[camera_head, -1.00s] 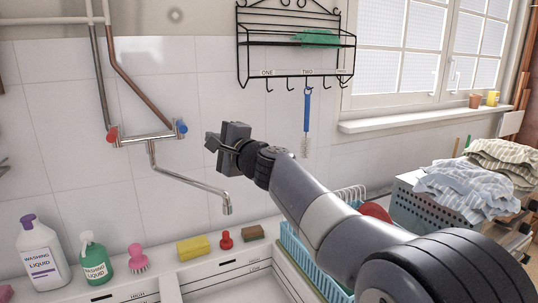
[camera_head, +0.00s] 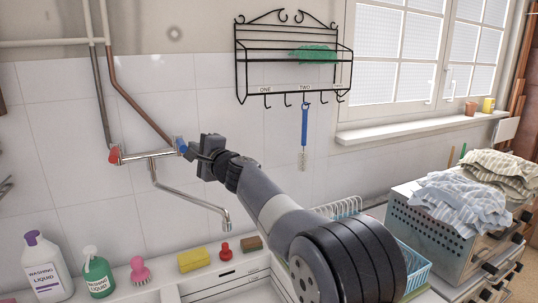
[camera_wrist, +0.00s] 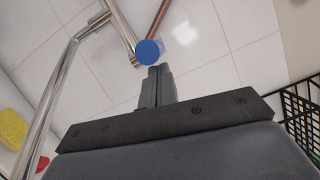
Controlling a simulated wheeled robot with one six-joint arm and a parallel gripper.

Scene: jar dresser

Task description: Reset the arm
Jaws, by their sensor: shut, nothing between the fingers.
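My gripper (camera_head: 190,152) is at the end of my raised arm, in front of the tiled wall in the head view. Its fingers are shut with nothing between them, as the wrist view (camera_wrist: 155,75) also shows. The fingertips appear close to the blue tap knob (camera_head: 181,145) on the wall faucet. In the wrist view the blue knob (camera_wrist: 148,52) sits just beyond the fingertips; I cannot tell whether they touch.
A metal spout (camera_head: 190,197) hangs below the tap. A wire rack (camera_head: 238,62) with a blue brush (camera_head: 304,125) is above right. Bottles, a yellow sponge (camera_head: 194,260) and a dish rack (camera_head: 418,268) stand along the sink. Laundry (camera_head: 455,200) lies on a perforated metal box (camera_head: 428,224) at right.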

